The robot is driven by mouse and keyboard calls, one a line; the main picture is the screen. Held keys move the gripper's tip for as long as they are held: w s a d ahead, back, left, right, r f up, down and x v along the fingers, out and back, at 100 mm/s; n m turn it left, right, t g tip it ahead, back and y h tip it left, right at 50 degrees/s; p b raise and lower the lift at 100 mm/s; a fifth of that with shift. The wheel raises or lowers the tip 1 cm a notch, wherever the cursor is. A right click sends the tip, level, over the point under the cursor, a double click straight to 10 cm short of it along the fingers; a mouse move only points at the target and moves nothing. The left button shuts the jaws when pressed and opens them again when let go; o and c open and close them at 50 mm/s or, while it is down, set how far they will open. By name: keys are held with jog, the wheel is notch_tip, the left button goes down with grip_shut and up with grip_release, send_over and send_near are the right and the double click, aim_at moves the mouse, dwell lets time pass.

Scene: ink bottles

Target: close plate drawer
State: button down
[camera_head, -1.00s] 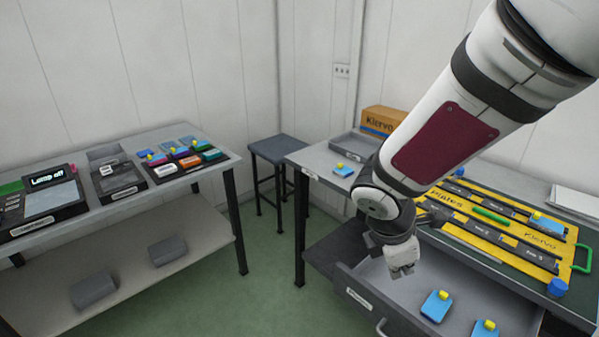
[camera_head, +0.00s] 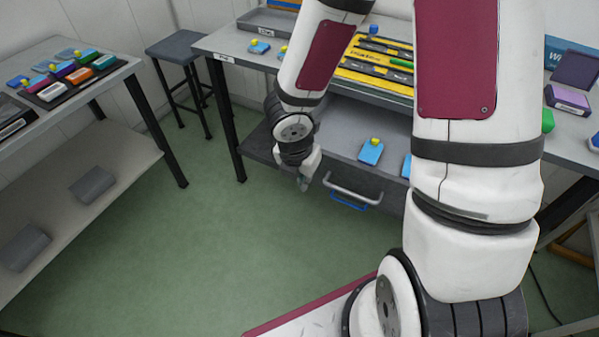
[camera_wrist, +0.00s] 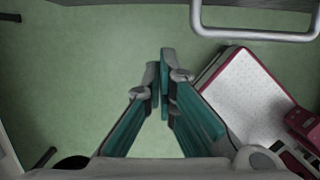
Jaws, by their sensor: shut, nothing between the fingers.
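The plate drawer (camera_head: 350,130) is pulled open under the right-hand workbench. Its grey inside shows, and it holds a blue plate with a yellow knob (camera_head: 371,153) and part of another blue piece (camera_head: 406,166). A pale bar handle (camera_head: 352,190) is on the drawer front; the wrist view shows this handle (camera_wrist: 256,36) at the upper right. My gripper (camera_head: 303,184) is shut and empty, just left of the handle and apart from it. In the wrist view its teal-padded fingers (camera_wrist: 161,70) meet over green floor. My arm hides the drawer's right part.
The workbench top (camera_head: 226,45) carries a yellow rack (camera_head: 372,78) and small blue pieces. A stool (camera_head: 178,45) stands to its left. Another table (camera_head: 110,85) with coloured blocks is at far left. Green floor (camera_head: 215,240) lies clear before the drawer.

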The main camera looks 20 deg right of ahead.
jog(key=shift+w+d+f, duration=0.7)
jog(key=shift+w+d, duration=0.05)
jog(key=shift+d, duration=0.2)
jog(key=shift+w+d+f, duration=0.65)
jog(key=shift+w+d, duration=0.05)
jog(key=shift+d, duration=0.2)
jog(key=shift+d, duration=0.1)
